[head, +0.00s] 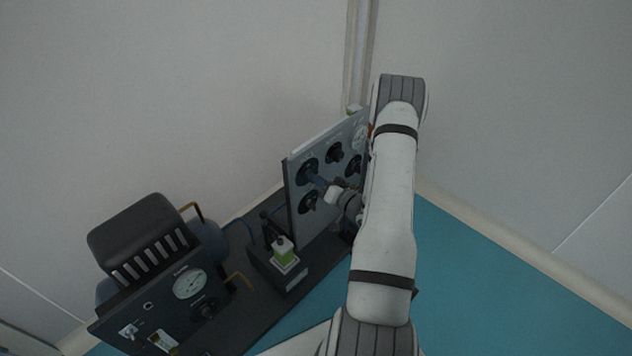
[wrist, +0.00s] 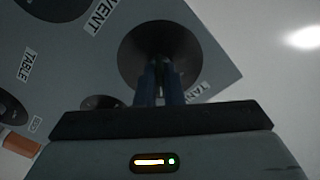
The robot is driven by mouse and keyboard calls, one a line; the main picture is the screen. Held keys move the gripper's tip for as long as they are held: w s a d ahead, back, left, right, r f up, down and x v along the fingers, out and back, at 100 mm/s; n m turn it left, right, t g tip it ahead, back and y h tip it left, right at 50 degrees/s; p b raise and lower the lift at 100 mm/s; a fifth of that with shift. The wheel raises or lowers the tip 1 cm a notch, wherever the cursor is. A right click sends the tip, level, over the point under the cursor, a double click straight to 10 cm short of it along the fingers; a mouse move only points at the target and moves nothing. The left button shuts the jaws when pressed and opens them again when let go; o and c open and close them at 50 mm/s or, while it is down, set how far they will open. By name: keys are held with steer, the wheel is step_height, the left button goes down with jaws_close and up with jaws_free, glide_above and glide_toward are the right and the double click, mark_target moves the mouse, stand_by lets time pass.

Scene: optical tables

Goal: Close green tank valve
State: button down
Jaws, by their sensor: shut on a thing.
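The upright grey panel (head: 298,222) carries several round black knobs. In the wrist view, my gripper's two blue fingers (wrist: 160,88) are shut on the handle of a dark round valve knob (wrist: 137,50). A label beside it, partly hidden by the fingers, begins "TAN". The fingers hide most of the handle, so its angle is hard to tell. No green colour shows on this knob.
Labels "VENT" and "TABLE" mark neighbouring knobs in the wrist view. A second unit with a gauge (head: 190,284) stands at lower left. Walls rise close behind; teal floor (head: 500,290) is clear at right.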

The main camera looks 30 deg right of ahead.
steer(key=shift+n+b, duration=1.9)
steer(key=shift+n, duration=2.3)
steer(key=c, duration=1.6)
jaws_free()
steer(key=shift+o, duration=0.2)
steer(key=shift+s+d, duration=0.1)
steer(key=shift+s, duration=0.05)
steer(key=p+v, duration=0.2)
steer(key=v, duration=0.5)
steer(key=shift+s, duration=0.25)
